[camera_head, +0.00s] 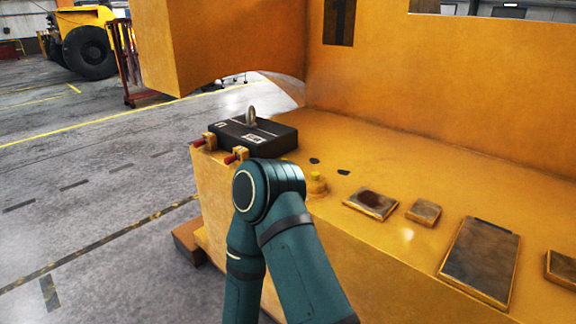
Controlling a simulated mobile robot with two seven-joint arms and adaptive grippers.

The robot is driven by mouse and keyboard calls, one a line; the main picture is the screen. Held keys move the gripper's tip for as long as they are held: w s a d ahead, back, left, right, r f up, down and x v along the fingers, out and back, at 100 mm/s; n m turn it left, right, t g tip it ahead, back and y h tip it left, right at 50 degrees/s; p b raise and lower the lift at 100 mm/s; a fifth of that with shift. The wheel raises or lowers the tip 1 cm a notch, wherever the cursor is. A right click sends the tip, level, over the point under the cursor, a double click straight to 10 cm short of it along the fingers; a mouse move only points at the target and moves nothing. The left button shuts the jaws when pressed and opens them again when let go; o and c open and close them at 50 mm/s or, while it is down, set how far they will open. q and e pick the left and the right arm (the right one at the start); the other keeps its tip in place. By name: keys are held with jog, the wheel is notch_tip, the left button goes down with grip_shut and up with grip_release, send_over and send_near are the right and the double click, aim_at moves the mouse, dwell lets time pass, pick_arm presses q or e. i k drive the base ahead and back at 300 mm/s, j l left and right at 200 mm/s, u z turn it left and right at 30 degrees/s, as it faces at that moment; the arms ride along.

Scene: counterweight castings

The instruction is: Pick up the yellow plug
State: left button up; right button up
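The yellow plug (316,178) is a small upright piece on the orange casting's flat top (395,166). It sits just right of the bent joint of one of my teal arms, which covers part of the surface near it. It looks seated on a short round base of a similar orange colour. Neither of my grippers shows in the head view, so I cannot see whether they are open or shut.
A black box (225,138) with a ring on top stands at the casting's left end, near two red-tipped fittings (236,157). Several framed plates, including a large one (481,258), lie to the right. A tall orange wall (440,80) rises behind. Open floor lies left.

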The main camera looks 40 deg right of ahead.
aim_at(314, 178)
jog(key=i, duration=1.55)
jog(key=i+z, duration=0.15)
jog(key=z, duration=0.25)
jog(key=i+z, duration=0.15)
jog(key=z, duration=0.3)
jog(key=i+j+z, duration=0.15)
jog(key=z, duration=1.9)
